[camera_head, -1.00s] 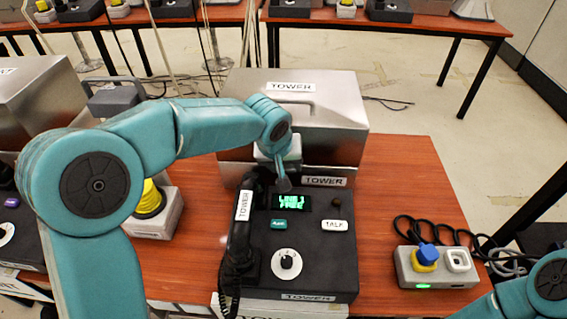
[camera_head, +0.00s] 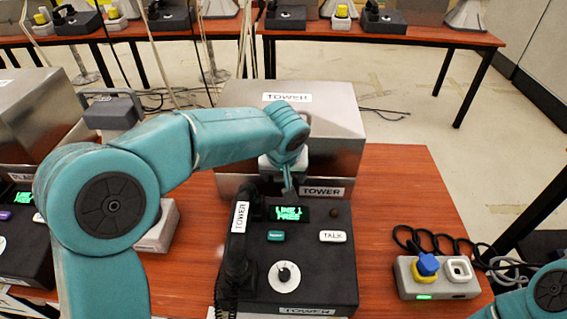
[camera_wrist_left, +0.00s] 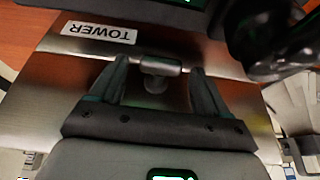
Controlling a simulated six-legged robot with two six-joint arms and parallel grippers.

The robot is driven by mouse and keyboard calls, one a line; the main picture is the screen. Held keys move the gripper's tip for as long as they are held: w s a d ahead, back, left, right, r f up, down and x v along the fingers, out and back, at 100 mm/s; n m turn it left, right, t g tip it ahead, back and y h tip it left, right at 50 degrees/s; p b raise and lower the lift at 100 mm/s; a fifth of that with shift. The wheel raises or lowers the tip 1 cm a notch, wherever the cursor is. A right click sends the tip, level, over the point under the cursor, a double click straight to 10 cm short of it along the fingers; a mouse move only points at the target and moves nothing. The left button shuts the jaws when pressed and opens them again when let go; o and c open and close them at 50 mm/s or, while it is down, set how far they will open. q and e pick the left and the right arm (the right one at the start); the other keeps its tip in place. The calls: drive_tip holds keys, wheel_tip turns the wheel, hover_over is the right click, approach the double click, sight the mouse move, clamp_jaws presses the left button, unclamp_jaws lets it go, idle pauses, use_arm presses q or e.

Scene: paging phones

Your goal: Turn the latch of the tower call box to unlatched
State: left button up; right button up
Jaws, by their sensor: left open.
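The tower call box (camera_head: 340,125) is a silver metal case labelled TOWER behind the black phone console. Its front latch, a small metal crossbar on a round stem (camera_wrist_left: 160,68), shows in the left wrist view near the TOWER label. My left gripper (camera_wrist_left: 157,76) is open, with one finger on each side of the latch; I cannot tell whether they touch it. In the head view my left gripper (camera_head: 288,186) is low at the case's front and hides the latch there. My right gripper is out of view.
The tower phone console (camera_head: 330,275) with a dark handset (camera_head: 236,265) stands just in front of the case. A grey block with a blue plug (camera_head: 428,264) is at the right. Bare table lies right of the case.

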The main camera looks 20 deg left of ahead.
use_arm(q)
drive_tip(key=p+v, duration=0.1)
drive_tip(key=v, duration=1.4)
drive_tip(key=shift+s+r, duration=0.2)
drive_tip(key=shift+r, duration=0.15)
